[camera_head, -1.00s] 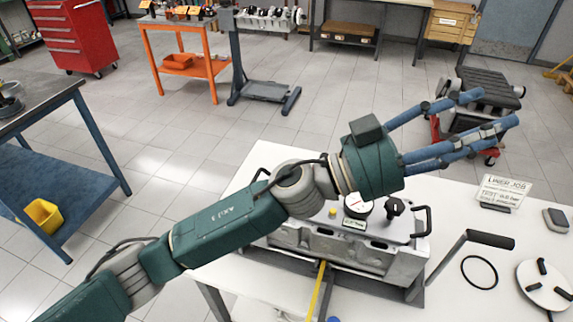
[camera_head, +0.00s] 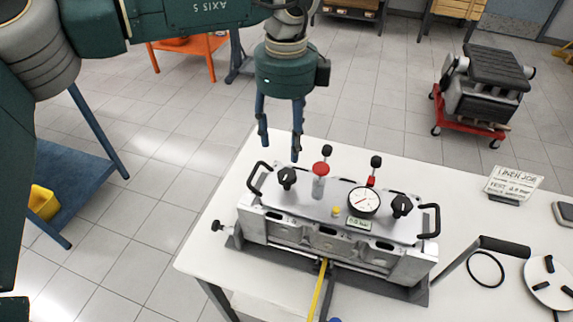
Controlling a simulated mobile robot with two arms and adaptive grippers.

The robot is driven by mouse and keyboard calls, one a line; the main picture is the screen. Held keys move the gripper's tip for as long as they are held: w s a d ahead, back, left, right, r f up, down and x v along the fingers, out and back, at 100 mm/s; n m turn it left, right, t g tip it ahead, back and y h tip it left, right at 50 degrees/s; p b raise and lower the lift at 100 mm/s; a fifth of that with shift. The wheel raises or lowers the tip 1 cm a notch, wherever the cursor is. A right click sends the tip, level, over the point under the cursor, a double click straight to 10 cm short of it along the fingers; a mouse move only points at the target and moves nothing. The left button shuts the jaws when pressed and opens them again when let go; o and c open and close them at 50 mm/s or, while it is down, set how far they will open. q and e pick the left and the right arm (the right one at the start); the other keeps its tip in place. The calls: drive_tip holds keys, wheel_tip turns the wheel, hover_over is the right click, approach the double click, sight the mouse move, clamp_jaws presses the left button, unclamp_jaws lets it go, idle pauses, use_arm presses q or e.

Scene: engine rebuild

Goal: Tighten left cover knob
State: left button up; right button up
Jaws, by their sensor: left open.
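The engine block (camera_head: 330,245) lies on the white table under a flat metal cover plate (camera_head: 325,208). The left cover knob (camera_head: 287,178) is black and stands at the plate's left end. The right cover knob (camera_head: 402,205) is a similar black one at the other end. Between them are a red-topped fitting (camera_head: 320,172), a yellow cap (camera_head: 336,211) and a round gauge (camera_head: 364,201). My left gripper (camera_head: 280,150) is open and empty, fingers pointing down, above and slightly behind the left knob, apart from it. My right gripper is not in view.
Black side handles (camera_head: 258,178) rise at the plate's ends. A crank handle (camera_head: 505,246), a black ring (camera_head: 486,270) and a white disc (camera_head: 550,283) lie on the right, with a sign (camera_head: 514,183) behind. An engine on a red dolly (camera_head: 470,110) stands on the floor beyond.

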sight(287, 173)
use_arm(q)
wheel_tip(287, 173, down, 9)
drive_tip(key=p, duration=0.3)
drive_tip(key=shift+r, duration=0.2)
drive_tip(key=shift+d+f, duration=0.1)
drive_tip(key=shift+f, duration=0.5)
drive_tip(key=c, duration=1.2)
